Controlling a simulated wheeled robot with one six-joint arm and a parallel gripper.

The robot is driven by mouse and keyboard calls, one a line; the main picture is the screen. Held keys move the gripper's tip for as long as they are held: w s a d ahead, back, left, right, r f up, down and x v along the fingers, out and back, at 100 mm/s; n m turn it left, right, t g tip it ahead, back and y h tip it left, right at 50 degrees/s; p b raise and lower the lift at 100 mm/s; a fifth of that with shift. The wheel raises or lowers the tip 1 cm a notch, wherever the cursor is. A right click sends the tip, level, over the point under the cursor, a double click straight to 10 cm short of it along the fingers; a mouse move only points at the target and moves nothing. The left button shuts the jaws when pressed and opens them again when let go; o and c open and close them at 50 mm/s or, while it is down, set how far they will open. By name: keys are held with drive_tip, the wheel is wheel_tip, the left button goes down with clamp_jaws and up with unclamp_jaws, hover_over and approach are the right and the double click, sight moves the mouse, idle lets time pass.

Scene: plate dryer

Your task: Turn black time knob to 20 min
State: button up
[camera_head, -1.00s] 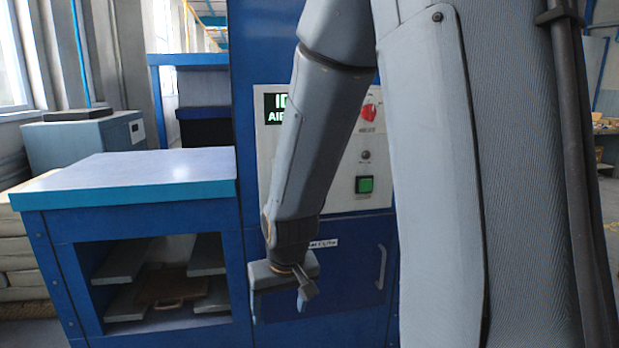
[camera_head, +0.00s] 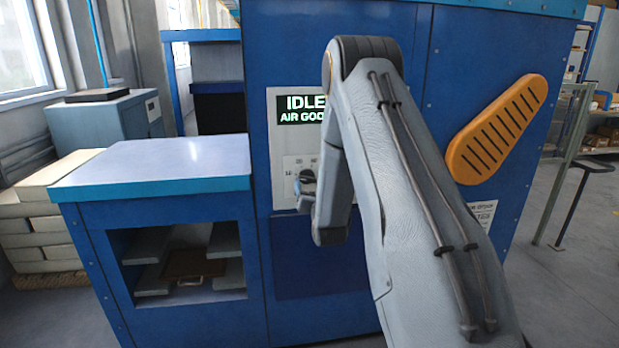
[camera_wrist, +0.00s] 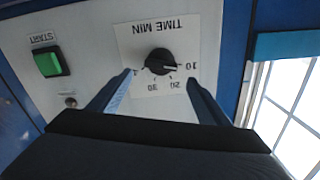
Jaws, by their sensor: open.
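The black time knob (camera_wrist: 160,61) sits on a white plate (camera_wrist: 143,40) marked "TIME MIN", which appears upside down in the wrist view. The numbers 10, 20 and 30 show around it. A white mark on the knob appears to point toward 10. My gripper (camera_wrist: 160,77) is open, with one finger on each side of the knob's lower part in the picture. Whether the fingers touch the knob is unclear. In the head view my gripper (camera_head: 306,188) is at the control panel (camera_head: 284,145), partly hidden by my arm.
A green START button (camera_wrist: 48,62) and a small round fitting (camera_wrist: 70,101) lie beside the time plate. The display (camera_head: 301,109) reads "IDLE" and "AIR GOO", cut off by my arm. A blue bench (camera_head: 150,170) stands left of the panel. An orange slotted guard (camera_head: 497,130) is at right.

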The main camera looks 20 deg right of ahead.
sight(309, 179)
drive_tip(key=p+x, duration=0.2)
drive_tip(key=x, duration=0.4)
drive_tip(key=shift+w, duration=0.25)
drive_tip(key=shift+c, duration=0.4)
drive_tip(key=c, duration=1)
drive_tip(key=shift+f+m+b, duration=0.1)
drive_tip(key=shift+m+b, duration=0.2)
drive_tip(key=shift+b, duration=0.05)
drive_tip(key=m+b, duration=0.3)
drive_tip(key=shift+d+f+m, duration=0.15)
drive_tip(key=shift+m, duration=0.15)
drive_tip(key=m+b, duration=0.4)
drive_tip(key=m, duration=0.1)
drive_tip(key=shift+s+d+m, duration=0.1)
drive_tip(key=shift+m, duration=0.2)
drive_tip(key=o, duration=1.1)
